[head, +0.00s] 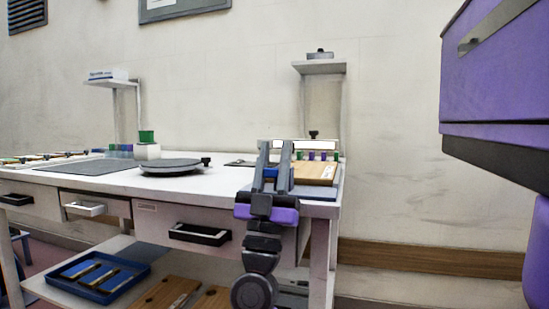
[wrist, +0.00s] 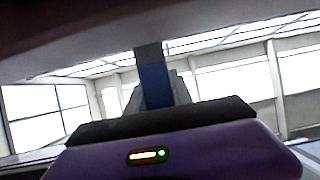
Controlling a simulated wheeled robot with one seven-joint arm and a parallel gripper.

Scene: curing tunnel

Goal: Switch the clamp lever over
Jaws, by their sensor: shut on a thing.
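My gripper (head: 275,148) is over the right end of the white workbench, its two grey fingers pointing up and away in the head view. A small blue part (head: 270,173) shows between the fingers. In the wrist view an upright blue bar with a dark grey upper end (wrist: 156,85) stands just beyond the purple gripper body. I take this bar for the clamp lever, and my gripper is shut on it. The fingers and wrist hide the lever's base and most of the clamp, so I cannot tell its exact angle.
A wooden board (head: 315,173) lies right of my gripper. A purple cabinet (head: 495,80) overhangs at right. A blue tray (head: 70,294) sits on the lower shelf.

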